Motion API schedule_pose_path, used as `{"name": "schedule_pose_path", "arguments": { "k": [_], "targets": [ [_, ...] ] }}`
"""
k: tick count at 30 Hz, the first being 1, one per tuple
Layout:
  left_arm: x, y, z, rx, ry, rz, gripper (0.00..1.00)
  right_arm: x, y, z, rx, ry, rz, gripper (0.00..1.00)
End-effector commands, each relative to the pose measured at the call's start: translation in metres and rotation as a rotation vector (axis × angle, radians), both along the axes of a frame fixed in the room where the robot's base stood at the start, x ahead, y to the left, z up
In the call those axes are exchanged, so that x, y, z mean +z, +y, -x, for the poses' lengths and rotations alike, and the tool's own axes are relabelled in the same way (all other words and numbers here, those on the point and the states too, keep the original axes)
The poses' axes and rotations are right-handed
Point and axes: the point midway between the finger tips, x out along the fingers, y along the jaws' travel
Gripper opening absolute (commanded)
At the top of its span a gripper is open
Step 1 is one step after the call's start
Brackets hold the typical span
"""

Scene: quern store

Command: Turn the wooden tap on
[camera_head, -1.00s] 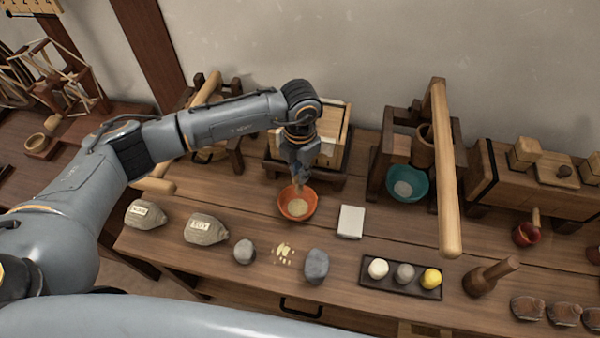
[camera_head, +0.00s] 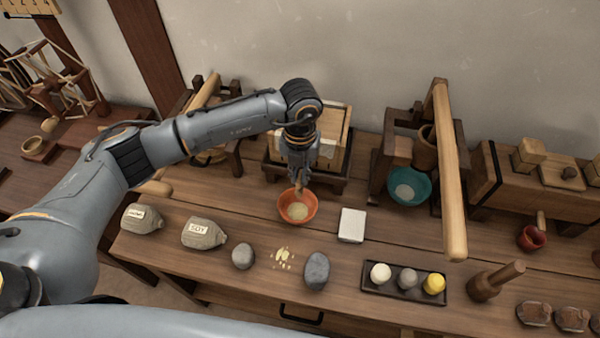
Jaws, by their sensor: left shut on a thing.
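My left gripper (camera_head: 301,181) reaches down in front of a wooden box (camera_head: 337,125) on a dark stand at the back of the bench. Its fingers are shut on a small wooden piece, which looks like the wooden tap (camera_head: 303,189); the fingers hide most of it. An orange bowl (camera_head: 285,209) with pale contents stands right below the fingertips. Whether anything flows into the bowl cannot be told. My right gripper is not in view.
A wooden frame (camera_head: 449,180) with a long pole and a teal bowl (camera_head: 422,185) stands right of the box. In front lie a white block (camera_head: 351,225), grey stones (camera_head: 316,270), two labelled sacks (camera_head: 204,234) and a dark tray (camera_head: 403,292) with three balls.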

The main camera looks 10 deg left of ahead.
Motion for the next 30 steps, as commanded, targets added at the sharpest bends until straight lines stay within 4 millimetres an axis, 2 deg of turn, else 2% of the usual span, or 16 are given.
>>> {"name": "schedule_pose_path", "arguments": {
  "k": [11, 12, 15, 25, 30],
  "targets": [
    [0.002, 0.0, -0.002, 0.008, -0.006, 0.002, 0.0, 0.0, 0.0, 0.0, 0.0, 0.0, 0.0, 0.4],
    [0.002, 0.0, -0.002, 0.008, -0.007, 0.002, 0.17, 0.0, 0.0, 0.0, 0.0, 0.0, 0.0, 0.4],
    [0.002, 0.0, -0.002, 0.007, -0.005, 0.002, 0.34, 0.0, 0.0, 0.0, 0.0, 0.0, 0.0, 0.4],
    [0.003, 0.0, -0.001, 0.005, -0.003, 0.001, 0.34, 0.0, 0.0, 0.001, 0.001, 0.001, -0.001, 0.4],
    [0.025, 0.0, -0.002, 0.005, -0.007, 0.002, 0.34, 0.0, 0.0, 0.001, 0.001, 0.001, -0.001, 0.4]
  ]
}}
